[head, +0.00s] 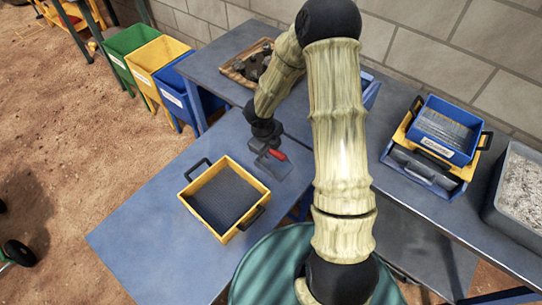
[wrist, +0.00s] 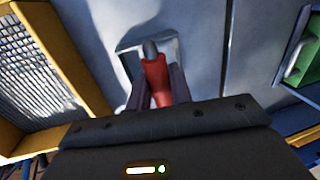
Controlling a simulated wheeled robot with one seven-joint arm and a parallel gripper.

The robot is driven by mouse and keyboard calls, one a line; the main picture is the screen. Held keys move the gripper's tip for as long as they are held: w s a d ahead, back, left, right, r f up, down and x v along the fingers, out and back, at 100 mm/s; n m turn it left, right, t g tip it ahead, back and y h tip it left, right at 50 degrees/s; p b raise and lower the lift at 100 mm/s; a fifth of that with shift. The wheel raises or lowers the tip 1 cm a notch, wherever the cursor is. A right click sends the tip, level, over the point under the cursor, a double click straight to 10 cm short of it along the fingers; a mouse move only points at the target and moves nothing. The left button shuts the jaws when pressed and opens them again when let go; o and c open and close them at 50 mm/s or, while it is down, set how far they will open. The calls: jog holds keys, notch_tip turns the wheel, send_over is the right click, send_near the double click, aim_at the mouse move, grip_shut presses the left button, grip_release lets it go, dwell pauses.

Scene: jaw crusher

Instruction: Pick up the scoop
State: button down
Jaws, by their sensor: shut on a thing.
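The scoop has a red handle (wrist: 153,78) and a grey metal pan (wrist: 170,47). In the wrist view my gripper (wrist: 155,92) is shut on the red handle, one dark finger on each side. My gripper (head: 264,143) is above the blue table there. The pan looks close to the table top; I cannot tell whether it touches.
A yellow sieve box (head: 243,228) with black handles stands on the blue table (head: 150,235). A wooden tray of dark rocks (head: 250,65) is behind. Blue and yellow trays (head: 440,135) and a grey bin (head: 515,190) are at right. The table's front left is clear.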

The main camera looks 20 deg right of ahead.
notch_tip(320, 180, up, 18)
jog(key=p, duration=0.4)
jog(key=shift+p, duration=0.4)
jog(key=shift+w, duration=0.1)
